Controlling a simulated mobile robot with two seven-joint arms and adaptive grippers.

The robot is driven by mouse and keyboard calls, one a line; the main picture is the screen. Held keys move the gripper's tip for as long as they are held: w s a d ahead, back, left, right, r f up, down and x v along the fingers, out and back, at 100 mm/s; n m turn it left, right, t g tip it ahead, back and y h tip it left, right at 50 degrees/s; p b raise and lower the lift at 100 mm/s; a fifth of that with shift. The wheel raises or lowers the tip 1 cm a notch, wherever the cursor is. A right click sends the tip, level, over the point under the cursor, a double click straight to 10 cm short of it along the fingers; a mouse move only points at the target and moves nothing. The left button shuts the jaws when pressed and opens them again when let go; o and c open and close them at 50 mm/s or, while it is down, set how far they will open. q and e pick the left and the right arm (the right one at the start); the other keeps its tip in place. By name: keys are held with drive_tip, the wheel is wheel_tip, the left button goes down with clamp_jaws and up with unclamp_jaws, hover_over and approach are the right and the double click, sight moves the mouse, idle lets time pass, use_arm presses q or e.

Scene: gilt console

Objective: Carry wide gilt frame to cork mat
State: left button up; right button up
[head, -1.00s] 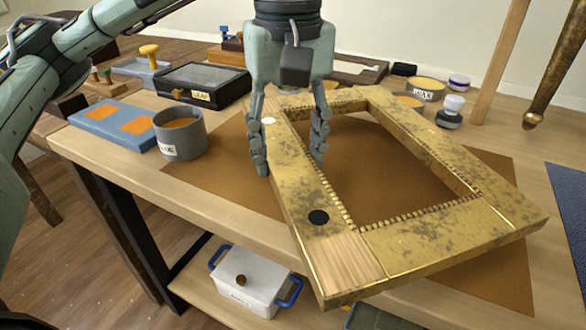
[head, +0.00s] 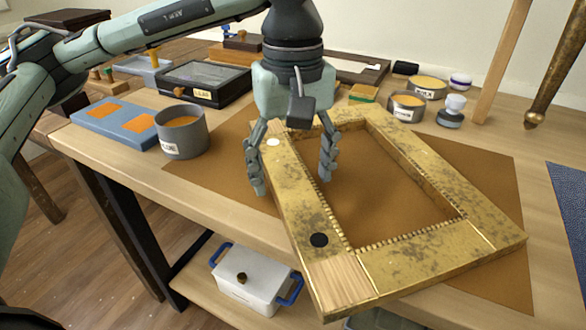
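The wide gilt frame (head: 415,252) is a worn gold rectangle with a bare wood patch, a black spot and a white spot on its left rail. It lies over the brown cork mat (head: 220,168), turned at an angle to it. Its near corner reaches out past the mat and the table's front edge. My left gripper (head: 291,178) is above the left rail near its far end, one finger on each side. The fingers are spread, with gaps to the rail. My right gripper is not in view.
A grey cup (head: 181,132) and a blue block with orange pads (head: 110,118) stand left of the mat. Tins (head: 407,106) and a small jar (head: 452,112) stand behind it. A dark blue mat (head: 572,200) lies at the right edge. A white box (head: 248,278) sits on the lower shelf.

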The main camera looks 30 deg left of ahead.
use_arm(q)
wheel_tip(320, 180, up, 12)
drive_tip(key=p, duration=0.1)
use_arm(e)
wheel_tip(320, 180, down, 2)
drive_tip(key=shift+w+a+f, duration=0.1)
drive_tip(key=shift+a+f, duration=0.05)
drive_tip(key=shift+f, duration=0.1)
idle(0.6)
